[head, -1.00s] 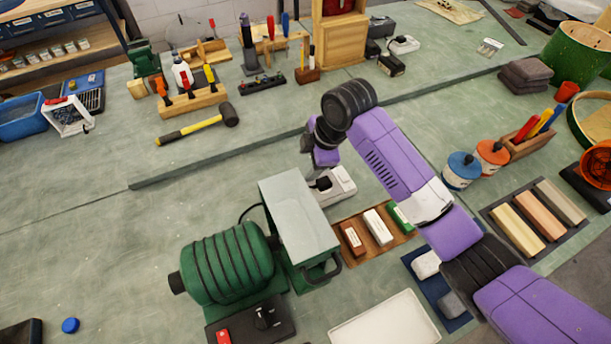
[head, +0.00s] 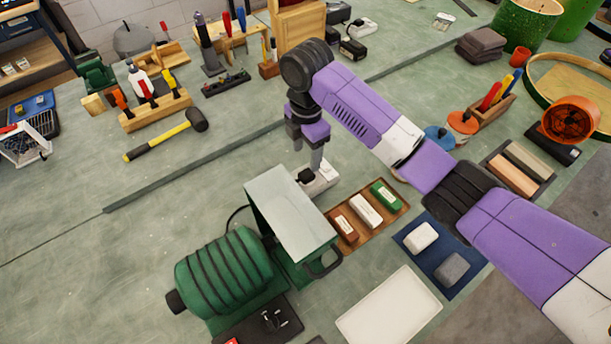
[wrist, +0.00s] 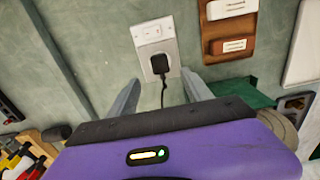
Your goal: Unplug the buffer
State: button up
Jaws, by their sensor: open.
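The green ribbed buffer (head: 222,270) stands on the bench, joined to a green box with a pale top (head: 290,212). A dark cord runs behind it. A white outlet block (head: 322,180) lies beyond the box; in the wrist view its plate (wrist: 151,32) shows a switch and a socket. A black plug (wrist: 159,64) sits in the socket with its cord trailing down. My gripper (wrist: 160,90) is open, with one grey finger on each side of the plug's cord. The fingertips look short of the plug, and nothing is between them but the cord. In the head view my gripper (head: 307,160) is above the outlet.
A wooden tray (head: 343,211) with several coloured bars lies right of the outlet. A blue mat (head: 437,262) with two blocks and a white tray (head: 375,328) are nearer. A yellow-handled mallet (head: 160,139) lies on the left.

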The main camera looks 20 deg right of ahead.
aim_at(306, 173)
notch_tip(306, 173, down, 8)
jog(key=b, duration=0.5)
jog(key=shift+f, duration=0.1)
jog(key=shift+p, duration=0.5)
dwell(0.9)
grip_shut()
dwell(0.3)
jog(key=shift+r, duration=0.2)
jog(key=shift+r+p, duration=2.85)
grip_release()
